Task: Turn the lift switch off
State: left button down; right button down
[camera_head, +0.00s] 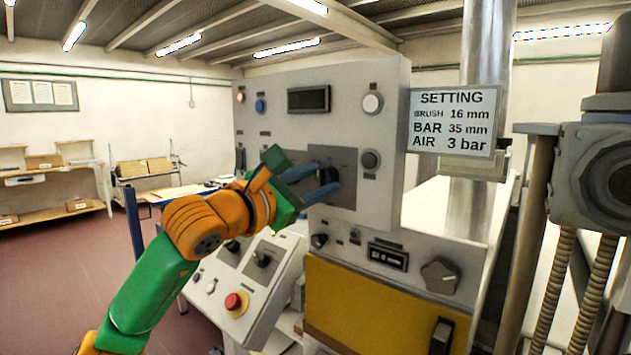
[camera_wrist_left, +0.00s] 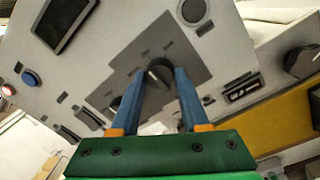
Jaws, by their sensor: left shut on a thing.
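A dark rotary knob (camera_wrist_left: 158,74) sits on a darker grey plate (camera_wrist_left: 185,48) on the front of the upright grey control panel (camera_head: 380,88). I cannot read a label that names it as the lift switch. My left gripper (camera_head: 328,178) reaches the plate from the left, with its blue fingers on either side of the knob. In the left wrist view the gripper (camera_wrist_left: 159,78) is shut on the knob, which shows between the fingertips. In the head view the fingers largely hide the knob. My right gripper is not in view.
A round dark button (camera_head: 371,159) and a white button (camera_head: 372,103) are right of and above the plate. Below is a sloped console with a red stop button (camera_head: 236,302). A settings sign (camera_head: 452,122) and grey machinery with ribbed hoses (camera_head: 580,290) stand right.

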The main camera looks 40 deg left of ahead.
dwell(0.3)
pick_arm(q)
jog(key=shift+c, duration=2.2)
grip_release()
jog(key=shift+o, duration=0.2)
jog(key=shift+w, duration=0.15)
jog(key=s+b, duration=0.3)
jog(key=s, duration=0.4)
jog(key=shift+a+f, duration=0.15)
jog(key=shift+f, duration=0.05)
jog(key=shift+s, duration=0.1)
